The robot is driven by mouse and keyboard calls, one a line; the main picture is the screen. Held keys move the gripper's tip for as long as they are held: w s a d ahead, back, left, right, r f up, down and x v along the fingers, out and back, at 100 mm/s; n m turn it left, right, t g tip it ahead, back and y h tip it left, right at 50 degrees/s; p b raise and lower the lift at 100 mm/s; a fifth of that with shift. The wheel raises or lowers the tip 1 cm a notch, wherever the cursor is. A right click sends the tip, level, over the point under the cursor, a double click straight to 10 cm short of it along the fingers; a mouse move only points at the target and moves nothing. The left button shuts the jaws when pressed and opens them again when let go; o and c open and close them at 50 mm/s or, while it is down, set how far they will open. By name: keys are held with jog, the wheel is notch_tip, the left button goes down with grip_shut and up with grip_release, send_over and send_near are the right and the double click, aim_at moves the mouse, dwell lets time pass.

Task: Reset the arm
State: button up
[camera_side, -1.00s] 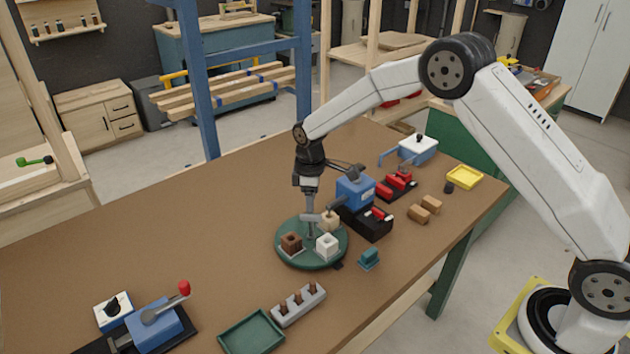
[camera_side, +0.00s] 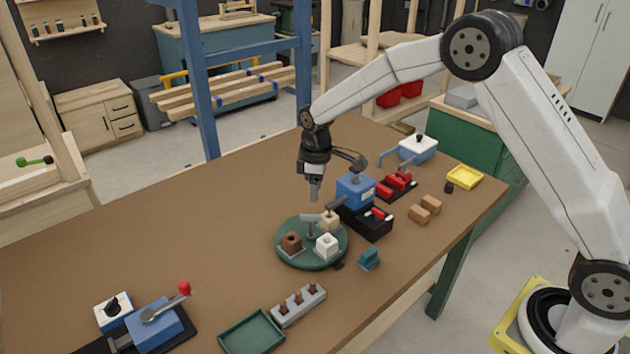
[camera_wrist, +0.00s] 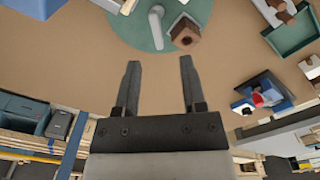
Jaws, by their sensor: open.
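My gripper (camera_side: 315,190) hangs over the workbench (camera_side: 130,235), pointing down, above the back of the round green turntable (camera_side: 285,256). Its jaws are clear of everything below. In the wrist view my gripper (camera_wrist: 158,85) shows two parted fingers with nothing between them. The turntable carries a brown block (camera_side: 291,241), a white block (camera_side: 327,246) and a tan block (camera_side: 330,220), with a grey post and handle (camera_side: 311,222) at its middle. The brown block also shows in the wrist view (camera_wrist: 184,33), beyond the fingertips.
A blue-and-black fixture (camera_side: 355,190) stands close right of my gripper. A red clamp (camera_side: 397,182), tan blocks (camera_side: 425,209) and yellow tray (camera_side: 464,177) lie further right. A green tray (camera_side: 252,333), grey peg rack (camera_side: 299,305) and red-knobbed lever device (camera_side: 155,322) are in front. The bench's left middle is clear.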

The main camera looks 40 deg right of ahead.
jog(key=s+d+r+m+t, duration=0.1)
jog(key=s+m, duration=0.3)
jog(key=s, duration=0.8)
jog(key=s+d+r+m+t, duration=0.1)
jog(key=s+m, duration=0.3)
jog(key=s, duration=0.8)
jog(key=shift+s+d+r, duration=0.25)
jog(key=shift+d+r, duration=0.1)
jog(key=shift+r, duration=0.4)
jog(key=shift+c, duration=0.2)
